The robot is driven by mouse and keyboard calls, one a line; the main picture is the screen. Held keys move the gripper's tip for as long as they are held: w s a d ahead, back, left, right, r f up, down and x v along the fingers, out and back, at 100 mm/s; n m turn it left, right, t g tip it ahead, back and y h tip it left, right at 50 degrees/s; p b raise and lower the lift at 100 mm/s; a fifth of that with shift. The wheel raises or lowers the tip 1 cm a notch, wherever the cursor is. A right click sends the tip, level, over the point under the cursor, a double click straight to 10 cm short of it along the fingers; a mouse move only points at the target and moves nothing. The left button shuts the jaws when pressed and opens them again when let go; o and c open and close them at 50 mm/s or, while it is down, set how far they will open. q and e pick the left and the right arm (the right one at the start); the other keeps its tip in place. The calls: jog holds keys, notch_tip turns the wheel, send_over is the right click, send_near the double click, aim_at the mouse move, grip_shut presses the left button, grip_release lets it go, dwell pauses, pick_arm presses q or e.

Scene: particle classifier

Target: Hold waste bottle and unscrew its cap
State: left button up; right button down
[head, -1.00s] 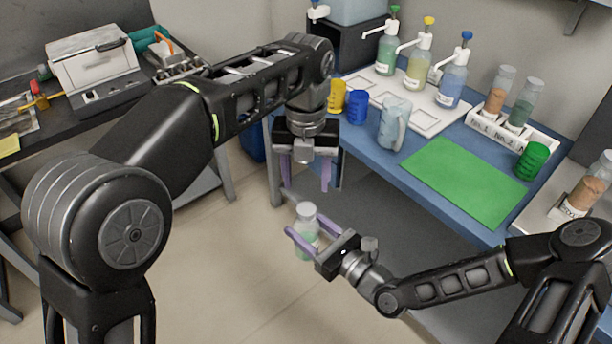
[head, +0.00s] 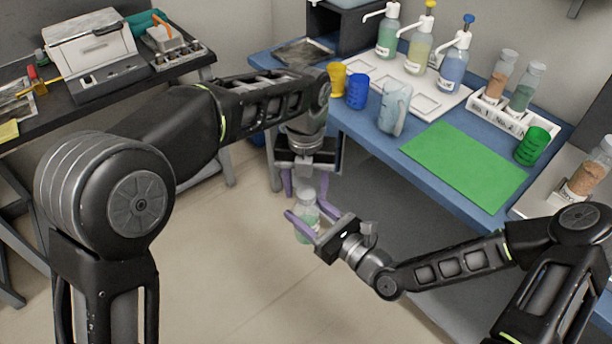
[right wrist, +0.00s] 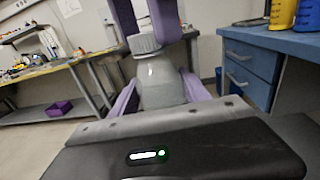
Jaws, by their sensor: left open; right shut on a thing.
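The waste bottle (head: 306,226) is a small clear bottle with pale green contents, held upright in the air in front of the blue table. Its whitish cap (head: 307,194) is on its top. My right gripper (head: 308,217) is shut on the bottle's body, with purple fingers on both sides; the bottle looks grey in the right wrist view (right wrist: 163,82). My left gripper (head: 306,186) points down from above, open, its purple fingertips at about the cap's height on either side. In the right wrist view its fingers come down by the cap (right wrist: 145,44); contact is unclear.
The blue table (head: 352,124) holds a green mat (head: 465,165), yellow and blue cups, a jug (head: 394,108), pump bottles and a vial rack (head: 510,119). A dark bench with a white device (head: 95,50) stands at left. Open floor lies below the grippers.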

pick_arm(q)
jog(key=shift+f, duration=0.1)
jog(key=shift+c, duration=0.5)
grip_shut()
